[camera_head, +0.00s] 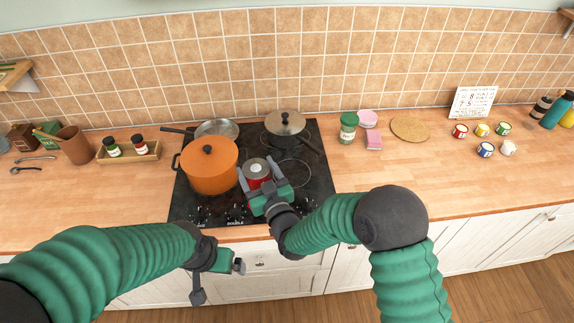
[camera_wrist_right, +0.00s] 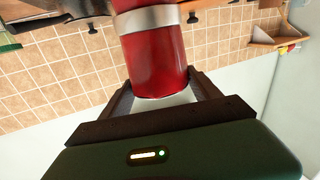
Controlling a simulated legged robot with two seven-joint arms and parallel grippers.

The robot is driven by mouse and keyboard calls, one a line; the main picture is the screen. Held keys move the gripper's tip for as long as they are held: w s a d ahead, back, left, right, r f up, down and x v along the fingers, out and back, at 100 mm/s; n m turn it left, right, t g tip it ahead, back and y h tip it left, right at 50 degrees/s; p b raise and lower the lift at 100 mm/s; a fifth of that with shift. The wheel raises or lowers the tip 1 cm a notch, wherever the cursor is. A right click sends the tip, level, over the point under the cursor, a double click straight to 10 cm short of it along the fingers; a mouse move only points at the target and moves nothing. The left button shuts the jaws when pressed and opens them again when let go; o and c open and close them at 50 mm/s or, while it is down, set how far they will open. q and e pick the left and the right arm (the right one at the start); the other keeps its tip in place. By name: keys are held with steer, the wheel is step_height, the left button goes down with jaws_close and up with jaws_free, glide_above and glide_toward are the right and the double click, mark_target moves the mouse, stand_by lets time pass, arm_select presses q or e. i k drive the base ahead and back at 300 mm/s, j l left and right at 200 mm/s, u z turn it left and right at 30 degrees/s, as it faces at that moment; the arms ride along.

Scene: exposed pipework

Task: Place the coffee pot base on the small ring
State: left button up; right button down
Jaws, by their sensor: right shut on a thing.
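The coffee pot base (camera_head: 257,175) is a red cylinder with a silver top, over the front middle of the black cooktop. My right gripper (camera_head: 261,181) is shut on it. In the right wrist view the red base (camera_wrist_right: 155,65) with its silver band sits between the two dark fingers. A bare ring (camera_head: 308,176) is outlined on the cooktop just right of the base, partly hidden by my gripper. I cannot tell if the base touches the cooktop. My left gripper (camera_head: 219,281) is open and empty, in front of the counter edge.
The orange pot (camera_head: 208,168) stands close left of the held base. A frying pan (camera_head: 217,128) and a lidded pot (camera_head: 285,125) stand behind on the cooktop (camera_head: 325,190). A green-lidded jar (camera_head: 348,128) is to the right. The right front counter is clear.

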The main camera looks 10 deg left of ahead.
mark_target(292, 170)
steer(key=i+l, duration=0.1)
steer(key=i, duration=0.3)
steer(key=i+l, duration=0.15)
steer(key=i, duration=0.3)
